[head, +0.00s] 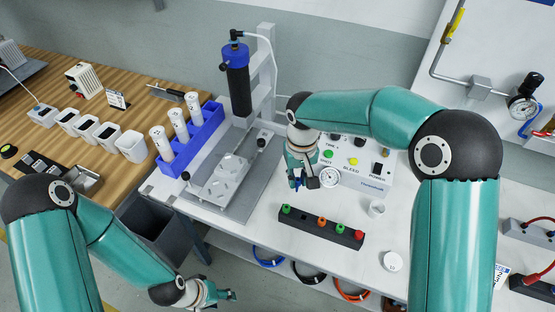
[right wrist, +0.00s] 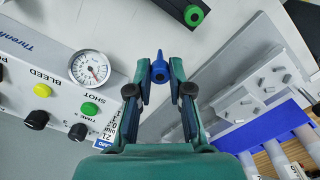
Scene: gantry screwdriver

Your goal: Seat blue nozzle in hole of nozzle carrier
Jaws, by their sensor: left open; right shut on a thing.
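The blue nozzle (right wrist: 159,68) is between the fingertips of my right gripper (right wrist: 159,82), which is shut on it; its tip points away from the wrist. In the head view my right gripper (head: 300,183) is just above and behind the left part of the nozzle carrier (head: 304,226), apart from it. The carrier is a long dark block with green, orange and red nozzles in it; its empty hole is not clear. In the right wrist view only the end of the carrier (right wrist: 172,8) with a green nozzle (right wrist: 193,15) shows. My left gripper (head: 218,296) is open and empty, low at the bottom.
The control box (head: 362,178) with its gauge (head: 330,177) is close beside my right gripper. The screwdriver stand (head: 237,80) and blue rack (head: 207,131) stand to the left. A white cup (head: 376,208) and a round white lid (head: 392,261) are right of the carrier.

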